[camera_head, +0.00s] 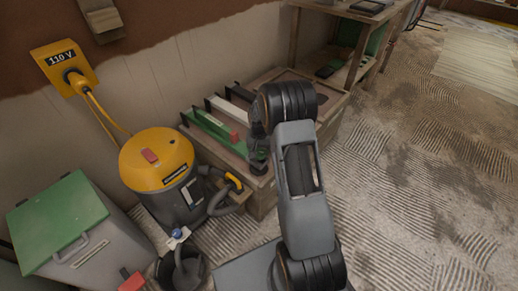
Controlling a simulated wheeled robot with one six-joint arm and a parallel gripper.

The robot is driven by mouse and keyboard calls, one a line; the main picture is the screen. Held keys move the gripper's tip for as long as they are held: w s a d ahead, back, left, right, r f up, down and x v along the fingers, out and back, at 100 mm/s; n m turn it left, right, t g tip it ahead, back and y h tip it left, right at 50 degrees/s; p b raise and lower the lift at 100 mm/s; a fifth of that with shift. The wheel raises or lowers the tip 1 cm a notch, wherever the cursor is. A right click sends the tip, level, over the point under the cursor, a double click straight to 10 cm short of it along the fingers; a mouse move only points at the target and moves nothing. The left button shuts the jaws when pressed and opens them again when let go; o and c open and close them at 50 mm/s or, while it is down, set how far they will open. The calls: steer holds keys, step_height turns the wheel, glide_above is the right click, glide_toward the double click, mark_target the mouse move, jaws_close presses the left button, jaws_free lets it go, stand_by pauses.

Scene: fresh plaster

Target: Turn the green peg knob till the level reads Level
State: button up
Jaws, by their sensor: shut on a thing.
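A green bar (210,129) lies on the near side of a low wooden bench (262,202), with a small red block (235,136) near its right end. A white bar (232,114) and a dark bar lie behind it. My gripper (259,163) is at the right end of the green bar, low over the bench, shut on a small green piece that looks like the green peg knob (262,153). My fingers and arm hide most of the knob. No level reading can be made out.
A yellow and black vacuum (158,160) stands left of the bench, its hose reaching the bench front. A grey bin with a green lid (58,222) is at lower left. A wooden shelf (352,45) stands behind. Open floor (430,190) lies right.

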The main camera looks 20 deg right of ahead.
steer(key=shift+d+m+p, duration=0.1)
steer(key=shift+m+p, duration=1)
steer(key=shift+m, duration=1.4)
steer(key=o, duration=0.9)
steer(key=shift+s, duration=0.1)
steer(key=shift+r, duration=0.1)
step_height(320, 180, up, 14)
steer(key=p, duration=0.4)
steer(key=shift+f, duration=0.2)
